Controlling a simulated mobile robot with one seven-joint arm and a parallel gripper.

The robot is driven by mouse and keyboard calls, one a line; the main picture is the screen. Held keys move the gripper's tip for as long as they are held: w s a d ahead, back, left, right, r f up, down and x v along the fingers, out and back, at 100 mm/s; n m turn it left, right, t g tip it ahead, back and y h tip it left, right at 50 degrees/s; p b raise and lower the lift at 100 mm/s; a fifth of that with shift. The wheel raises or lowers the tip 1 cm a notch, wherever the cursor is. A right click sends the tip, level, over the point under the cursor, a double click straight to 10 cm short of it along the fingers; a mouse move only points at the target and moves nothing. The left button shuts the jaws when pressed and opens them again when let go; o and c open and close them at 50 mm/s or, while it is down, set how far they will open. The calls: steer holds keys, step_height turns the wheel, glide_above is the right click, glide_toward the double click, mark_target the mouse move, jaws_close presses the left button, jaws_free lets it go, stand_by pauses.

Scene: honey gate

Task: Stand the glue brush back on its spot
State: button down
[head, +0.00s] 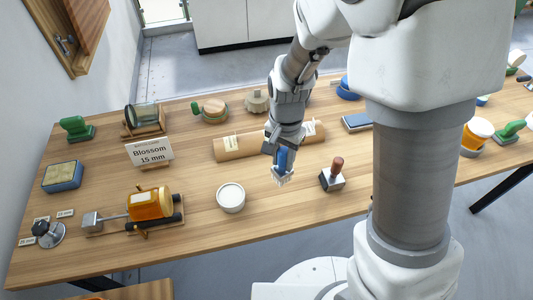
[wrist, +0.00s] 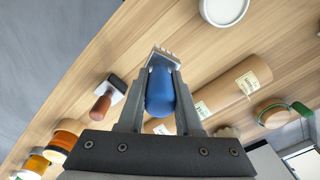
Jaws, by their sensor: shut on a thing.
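My gripper (head: 283,163) is shut on the glue brush (head: 282,175), which has a blue body and a pale toothed end. In the head view the brush hangs pale end down, seemingly a little above the table (head: 190,255); the exact gap is unclear. In the wrist view the blue body of the brush (wrist: 160,92) lies between my two grey fingers, its pale end pointing away from the palm. No marked spot for the brush can be made out.
A white round pot (head: 230,197) stands left of the brush and a stamp with a brown handle (head: 333,174) to its right. A paper roll (head: 235,146) lies behind. An amber machine (head: 150,205) and a "Blossom 15 mm" sign (head: 150,152) are further left. Front table edge is mostly clear.

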mark_target(285, 175)
steer(key=shift+s+d+f+m, duration=0.1)
steer(key=shift+d+m, duration=0.4)
steer(key=shift+f+b, duration=2.3)
steer(key=shift+f, duration=0.75)
steer(key=shift+f+b, duration=0.65)
steer(key=shift+f, duration=0.3)
steer(key=c, duration=0.5)
jaws_free()
